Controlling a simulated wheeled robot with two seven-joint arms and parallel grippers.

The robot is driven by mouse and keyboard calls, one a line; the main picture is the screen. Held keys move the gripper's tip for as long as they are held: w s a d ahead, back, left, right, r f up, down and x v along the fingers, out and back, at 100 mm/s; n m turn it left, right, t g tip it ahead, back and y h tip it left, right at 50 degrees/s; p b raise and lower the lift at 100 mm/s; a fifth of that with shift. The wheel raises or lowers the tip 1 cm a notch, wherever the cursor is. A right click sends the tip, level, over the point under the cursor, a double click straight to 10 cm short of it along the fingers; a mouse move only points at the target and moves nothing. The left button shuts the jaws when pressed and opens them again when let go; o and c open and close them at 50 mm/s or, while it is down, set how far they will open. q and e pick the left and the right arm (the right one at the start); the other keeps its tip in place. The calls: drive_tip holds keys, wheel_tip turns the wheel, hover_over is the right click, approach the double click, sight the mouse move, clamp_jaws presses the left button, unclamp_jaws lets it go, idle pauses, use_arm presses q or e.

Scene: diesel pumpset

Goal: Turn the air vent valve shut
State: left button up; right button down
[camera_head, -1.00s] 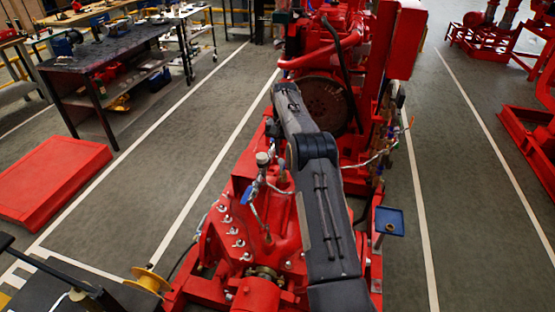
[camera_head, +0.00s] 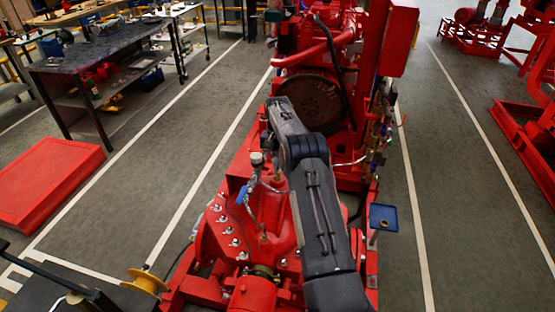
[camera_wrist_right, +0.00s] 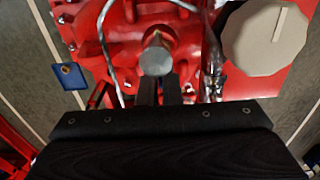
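The red pump casing (camera_head: 210,250) fills the lower middle of the head view. On top stands small pipework with a round gauge (camera_head: 257,159) and a blue lever (camera_head: 242,196). My right arm reaches over it and mostly hides my right gripper (camera_head: 272,148). In the right wrist view, the two dark fingers of that gripper (camera_wrist_right: 160,84) point at a grey cylindrical end (camera_wrist_right: 155,60), which may be part of the air vent valve. A narrow gap shows between the fingers. Contact with the cylinder cannot be told. The gauge (camera_wrist_right: 266,38) is at upper right there. My left gripper is out of view.
A thin silver tube (camera_wrist_right: 104,38) runs close beside the fingers. The red engine with its round flywheel cover (camera_head: 308,103) stands behind. A small blue tray (camera_head: 383,217) is at right.

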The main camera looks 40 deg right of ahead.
drive_tip(key=shift+m, duration=0.3)
drive_tip(key=m, duration=0.4)
drive_tip(key=shift+m, duration=0.3)
drive_tip(key=m, duration=0.5)
drive_tip(key=shift+r, duration=0.1)
drive_tip(key=m, duration=0.3)
drive_tip(key=shift+m, duration=0.4)
drive_tip(key=shift+d+m, duration=0.1)
drive_tip(key=shift+m, duration=1.9)
drive_tip(key=c, duration=1.6)
unclamp_jaws()
